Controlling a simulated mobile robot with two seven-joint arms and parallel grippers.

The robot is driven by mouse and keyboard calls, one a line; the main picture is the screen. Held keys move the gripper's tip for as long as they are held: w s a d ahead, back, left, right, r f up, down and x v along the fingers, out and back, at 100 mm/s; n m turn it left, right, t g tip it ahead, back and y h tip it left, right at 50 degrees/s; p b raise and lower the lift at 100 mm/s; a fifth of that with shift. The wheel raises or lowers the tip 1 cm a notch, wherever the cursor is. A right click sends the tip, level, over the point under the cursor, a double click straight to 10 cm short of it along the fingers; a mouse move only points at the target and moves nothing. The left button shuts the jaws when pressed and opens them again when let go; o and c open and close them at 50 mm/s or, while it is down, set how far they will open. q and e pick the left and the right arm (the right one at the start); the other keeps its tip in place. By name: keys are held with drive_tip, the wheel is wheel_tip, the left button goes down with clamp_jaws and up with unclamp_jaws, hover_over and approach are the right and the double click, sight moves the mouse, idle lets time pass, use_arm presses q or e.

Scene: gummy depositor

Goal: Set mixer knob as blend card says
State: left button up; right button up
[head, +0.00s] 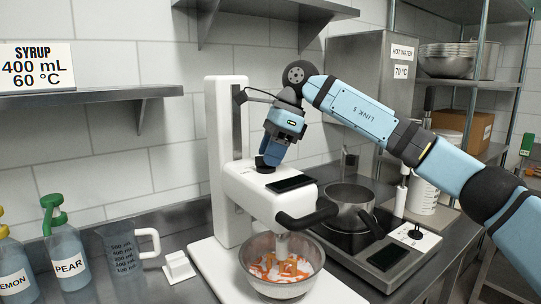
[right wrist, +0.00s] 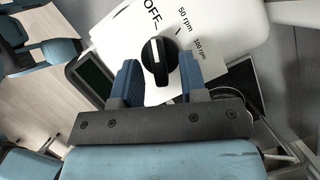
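The mixer (head: 270,192) is white and stands on the counter, its head over a steel bowl (head: 282,288). Its black knob (right wrist: 159,62) sits on a white dial face marked OFF, 50 rpm and 100 rpm; the knob's white line points roughly toward OFF. The knob also shows on top of the mixer head in the head view (head: 264,166). My right gripper (right wrist: 159,75) is over the knob, with one blue finger on each side. The fingers look apart; firm contact is not visible. My left gripper is out of view. I see no blend card.
A dark display (head: 290,183) and a black handle (head: 306,216) are beside the knob. A pot (head: 349,205) stands on a hot plate to the right. A measuring jug (head: 122,248) and pump bottles (head: 67,262) stand left. A shelf (head: 80,98) hangs above them.

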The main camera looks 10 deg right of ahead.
drive_tip(key=shift+f, duration=0.15)
drive_tip(key=shift+c, duration=0.4)
clamp_jaws()
